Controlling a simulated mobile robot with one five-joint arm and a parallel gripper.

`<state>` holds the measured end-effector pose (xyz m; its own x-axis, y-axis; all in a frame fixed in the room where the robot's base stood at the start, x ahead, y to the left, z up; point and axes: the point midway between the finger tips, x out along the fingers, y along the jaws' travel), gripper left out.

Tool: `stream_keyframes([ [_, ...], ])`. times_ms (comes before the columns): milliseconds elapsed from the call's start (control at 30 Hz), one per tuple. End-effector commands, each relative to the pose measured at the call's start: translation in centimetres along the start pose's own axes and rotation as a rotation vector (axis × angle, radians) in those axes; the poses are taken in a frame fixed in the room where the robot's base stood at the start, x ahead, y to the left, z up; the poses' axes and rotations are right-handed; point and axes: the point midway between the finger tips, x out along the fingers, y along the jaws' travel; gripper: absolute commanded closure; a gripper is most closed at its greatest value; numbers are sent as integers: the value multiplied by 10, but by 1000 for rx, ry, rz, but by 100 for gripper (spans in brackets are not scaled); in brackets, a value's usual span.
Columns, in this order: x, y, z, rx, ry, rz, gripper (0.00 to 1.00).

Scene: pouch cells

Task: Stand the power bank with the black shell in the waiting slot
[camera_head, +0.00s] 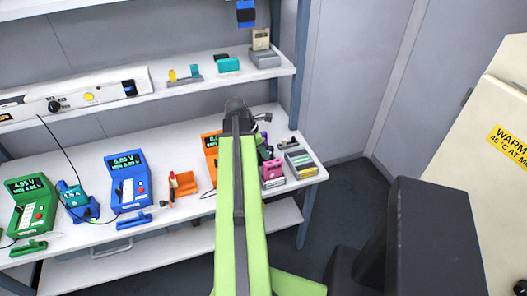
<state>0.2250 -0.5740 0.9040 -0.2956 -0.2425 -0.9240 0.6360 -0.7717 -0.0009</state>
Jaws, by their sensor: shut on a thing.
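My green arm reaches from the bottom centre to a dark joint over the bench. My gripper does not show clearly; the arm hides the area behind it. I cannot make out a black-shelled power bank for certain. A blue and black item (246,13) shows at the top edge. On the bench's right end, a pink block (272,170) stands in a pale holder, beside a grey holder with yellow-green parts (301,160). I cannot tell which holder is the waiting slot. Dark and purple shapes (264,152) show just right of the arm, partly hidden.
The bench (180,217) holds a green tester (32,203), a blue tester (131,181), an orange tester (210,149) partly behind my arm, and a teal unit (74,196) in a blue cradle. The upper shelf (205,88) carries a beige block (261,39). A cream cabinet (503,105) stands right.

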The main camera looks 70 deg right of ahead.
Motion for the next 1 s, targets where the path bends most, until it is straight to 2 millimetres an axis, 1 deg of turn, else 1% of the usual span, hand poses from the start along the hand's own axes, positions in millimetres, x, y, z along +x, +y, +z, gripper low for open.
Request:
stream_keyframes([
  [467,11,0,-4,0,0,0,100],
  [500,10,0,-4,0,0,0,78],
  [667,10,0,-4,0,0,0,57],
  [700,10,0,-4,0,0,0,55],
  [933,10,0,-4,0,0,0,55],
  [1000,7,0,-4,0,0,0,55],
])
